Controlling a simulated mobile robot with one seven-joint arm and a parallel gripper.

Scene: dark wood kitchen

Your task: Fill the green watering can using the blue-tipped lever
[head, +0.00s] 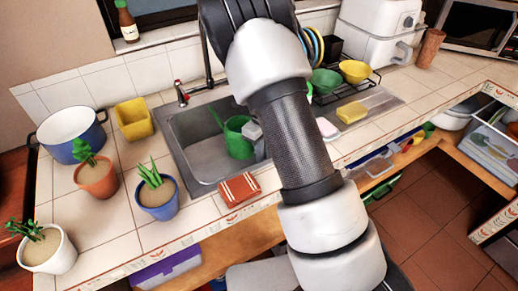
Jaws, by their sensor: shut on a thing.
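The green watering can (238,143) stands in the grey sink basin, its thin spout pointing up to the left. My arm crosses the view and hides the can's right side. A small grey part of my gripper (252,131) shows at the can's upper right edge; it is shut on the can there, but the fingertips are mostly hidden. The dark faucet (207,55) rises behind the sink, partly behind my arm. A red-tipped lever (180,91) stands left of the faucet. The blue-tipped lever is not visible. I cannot see any water running.
Potted plants (158,197), a blue-rimmed pot (72,138) and a yellow container (133,121) stand left of the sink. A red-brown cloth (239,189) lies at its front edge. A dish rack (345,85) with bowls and a yellow sponge (351,112) are on the right.

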